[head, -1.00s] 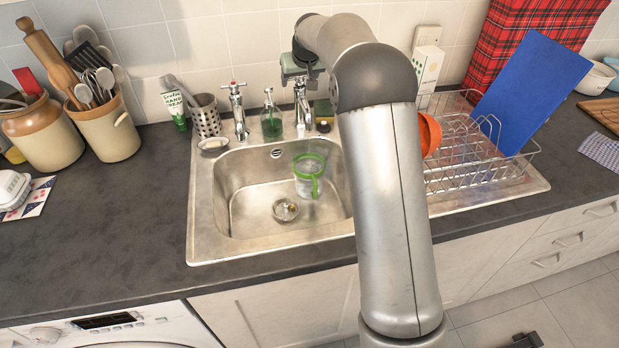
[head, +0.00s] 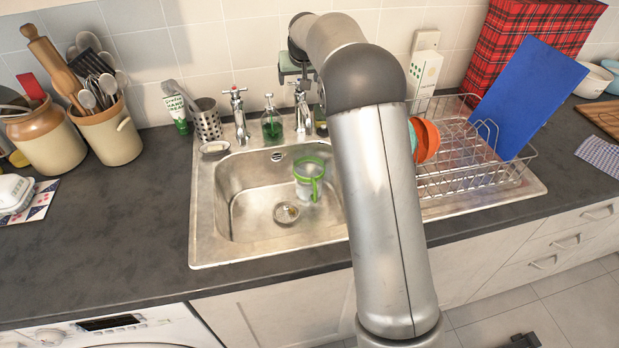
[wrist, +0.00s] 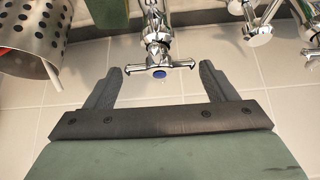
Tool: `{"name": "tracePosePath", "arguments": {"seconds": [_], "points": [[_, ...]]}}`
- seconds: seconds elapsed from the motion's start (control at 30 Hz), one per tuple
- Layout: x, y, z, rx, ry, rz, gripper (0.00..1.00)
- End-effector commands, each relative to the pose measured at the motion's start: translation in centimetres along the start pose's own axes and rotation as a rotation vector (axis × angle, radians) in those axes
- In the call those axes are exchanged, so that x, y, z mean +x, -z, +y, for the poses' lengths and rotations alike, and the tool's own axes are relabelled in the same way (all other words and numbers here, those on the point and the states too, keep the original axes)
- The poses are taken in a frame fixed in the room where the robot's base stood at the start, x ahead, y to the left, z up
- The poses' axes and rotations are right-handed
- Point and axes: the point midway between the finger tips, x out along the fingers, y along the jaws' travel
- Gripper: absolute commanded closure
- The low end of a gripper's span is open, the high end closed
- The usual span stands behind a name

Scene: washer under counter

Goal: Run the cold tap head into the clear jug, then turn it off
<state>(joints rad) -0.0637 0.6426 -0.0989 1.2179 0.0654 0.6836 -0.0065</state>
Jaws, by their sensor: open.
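The clear jug (head: 306,188), with a green rim and handle, stands upright in the sink bowl below the right-hand tap. Whether it holds water I cannot tell. The cold tap (head: 302,112) is chrome; its cross handle with a blue cap (wrist: 159,73) shows in the wrist view. My gripper (wrist: 168,78) is open, its two fingers either side of the lower part of that handle, with no clear contact. In the head view my gripper (head: 293,68) is at the tap's top, partly hidden by my arm. I see no water stream.
A red-capped tap (head: 238,112) stands to the left, with a green soap bottle (head: 271,122) between the taps. A perforated utensil holder (head: 207,122) stands at the far left of the sink. A dish rack (head: 470,165) holds bowls and a blue board (head: 528,95) on the right.

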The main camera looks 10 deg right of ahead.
Motion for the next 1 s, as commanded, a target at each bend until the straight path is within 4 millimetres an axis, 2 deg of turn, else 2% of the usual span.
{"name": "tracePosePath", "arguments": {"seconds": [0.03,0.53,1.0], "points": [[-0.8,0.6,0.0,0.000,0.000,0.001,0.22],[-4.9,3.3,0.0,0.000,0.000,0.000,0.22],[-5.1,3.5,0.0,0.000,0.000,-0.001,0.22]]}}
